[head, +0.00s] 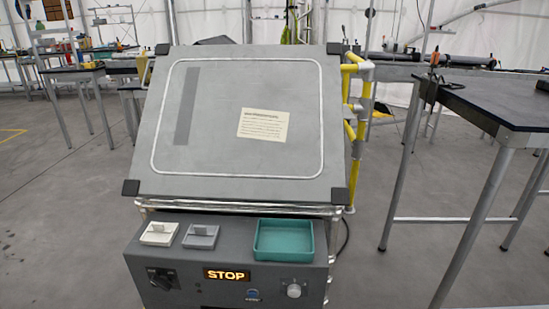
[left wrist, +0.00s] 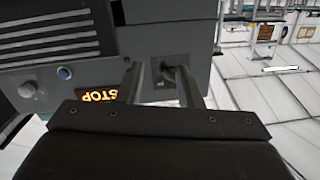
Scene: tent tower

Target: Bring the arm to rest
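No arm or gripper of mine shows in the head view. In the left wrist view my left gripper (left wrist: 160,72) has its two fingers apart, with nothing held between them. The fingers point toward the front of a grey control box (left wrist: 90,72), which appears upside down there. A black rotary switch (left wrist: 184,90) on the box shows between the fingers; contact cannot be told. The same switch (head: 162,278) is at the left of the box front in the head view. A lit STOP sign (head: 227,274) is beside it. My right gripper is not in view.
A tilted grey board (head: 225,160) with a paper note (head: 263,124) stands behind the box. A teal tray (head: 284,257) and two small blocks (head: 159,233) (head: 201,236) are on the box top. A dark-topped table (head: 490,105) stands at right. The floor between is clear.

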